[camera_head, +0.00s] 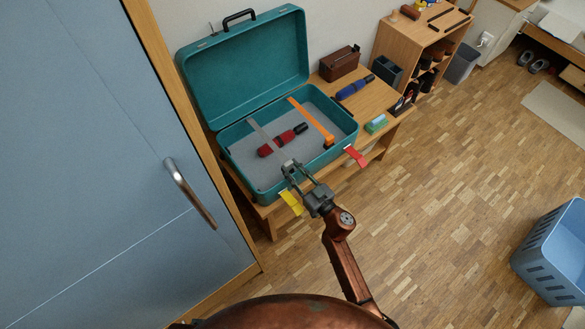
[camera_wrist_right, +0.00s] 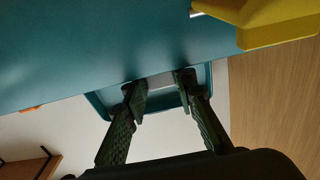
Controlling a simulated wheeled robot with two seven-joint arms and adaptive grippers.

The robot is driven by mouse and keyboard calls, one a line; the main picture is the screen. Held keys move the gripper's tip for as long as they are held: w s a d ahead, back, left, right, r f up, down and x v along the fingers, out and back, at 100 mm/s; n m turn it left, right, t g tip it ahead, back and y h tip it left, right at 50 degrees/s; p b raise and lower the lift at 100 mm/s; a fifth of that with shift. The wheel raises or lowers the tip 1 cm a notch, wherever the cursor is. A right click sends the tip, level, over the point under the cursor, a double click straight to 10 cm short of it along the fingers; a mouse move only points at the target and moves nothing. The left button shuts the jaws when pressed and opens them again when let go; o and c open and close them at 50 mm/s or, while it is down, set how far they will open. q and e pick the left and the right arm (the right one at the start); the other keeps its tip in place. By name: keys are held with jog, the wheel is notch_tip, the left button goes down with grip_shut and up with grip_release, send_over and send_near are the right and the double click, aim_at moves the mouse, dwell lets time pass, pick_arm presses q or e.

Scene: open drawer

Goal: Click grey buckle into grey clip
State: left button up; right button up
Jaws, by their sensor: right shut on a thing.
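A teal case (camera_head: 345,128) stands open on a wooden bench. A grey strap (camera_head: 262,134) runs across its inside toward the near wall. My right gripper (camera_head: 291,168) is at the near end of this strap, at the case's front edge. It is shut on the grey buckle, which its fingers mostly cover. In the wrist view the two fingers (camera_wrist_right: 160,88) show close to the case's teal wall, but the held part is not clear. I cannot make out the grey clip near the gripper. My left gripper is not in view.
An orange strap (camera_head: 312,121) and a red-and-black tool (camera_head: 283,140) lie in the case. A yellow piece (camera_head: 291,202) and a red piece (camera_head: 356,156) stick out at its front. The bench (camera_head: 402,115) also holds a sponge (camera_head: 376,124). A blue cabinet door (camera_head: 100,150) stands left.

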jog(key=shift+f, duration=0.45)
jog(key=o, duration=1)
jog(key=shift+s+f, duration=0.1)
jog(key=v, duration=1.2)
jog(key=shift+r, duration=0.25)
